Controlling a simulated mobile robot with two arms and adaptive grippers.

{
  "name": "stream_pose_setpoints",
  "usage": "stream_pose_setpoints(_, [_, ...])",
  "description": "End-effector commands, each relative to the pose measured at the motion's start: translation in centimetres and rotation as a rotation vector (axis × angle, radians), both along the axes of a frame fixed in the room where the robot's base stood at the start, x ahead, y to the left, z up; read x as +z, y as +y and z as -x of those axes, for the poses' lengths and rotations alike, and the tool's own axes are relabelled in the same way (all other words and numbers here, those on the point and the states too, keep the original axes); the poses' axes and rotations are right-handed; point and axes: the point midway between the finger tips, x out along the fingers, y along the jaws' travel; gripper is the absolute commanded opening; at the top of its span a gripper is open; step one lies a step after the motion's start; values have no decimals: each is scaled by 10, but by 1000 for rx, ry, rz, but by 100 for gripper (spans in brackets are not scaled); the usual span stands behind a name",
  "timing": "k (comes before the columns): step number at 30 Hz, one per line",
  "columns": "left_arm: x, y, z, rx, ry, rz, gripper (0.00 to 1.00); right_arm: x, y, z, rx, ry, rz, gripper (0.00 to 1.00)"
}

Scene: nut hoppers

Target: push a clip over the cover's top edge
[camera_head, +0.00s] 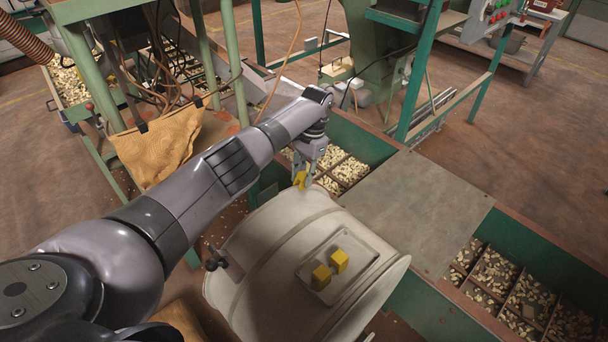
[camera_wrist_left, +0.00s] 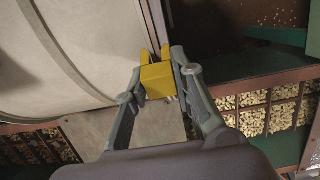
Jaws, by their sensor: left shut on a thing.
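My left gripper (camera_head: 302,178) is shut on a yellow clip (camera_head: 299,180), just past the far edge of a pale round drum (camera_head: 265,235). In the left wrist view the clip (camera_wrist_left: 157,80) sits between the fingertips, with its two prongs pointing away from the gripper. I cannot tell whether the clip touches any edge. Two more yellow clips, one (camera_head: 339,260) beside the other (camera_head: 321,276), sit in a shallow tray (camera_head: 372,261) on the drum. Which surface is the cover is unclear. My right gripper is out of view.
A flat grey sheet (camera_head: 420,205) spans the green hopper, between compartments of nuts (camera_head: 350,171) and more compartments (camera_head: 495,272). A tan cloth (camera_head: 160,140) hangs from a green frame (camera_head: 232,60) at left. Green machine posts and cables stand behind my arm.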

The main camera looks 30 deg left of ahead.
Motion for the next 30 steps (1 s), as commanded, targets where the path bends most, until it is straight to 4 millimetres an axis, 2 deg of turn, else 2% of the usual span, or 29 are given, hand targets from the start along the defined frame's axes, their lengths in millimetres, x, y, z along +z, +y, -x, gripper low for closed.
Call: stream_pose_setpoints(30, [-11, 2, 5, 0, 0, 0, 5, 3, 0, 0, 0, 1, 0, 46])
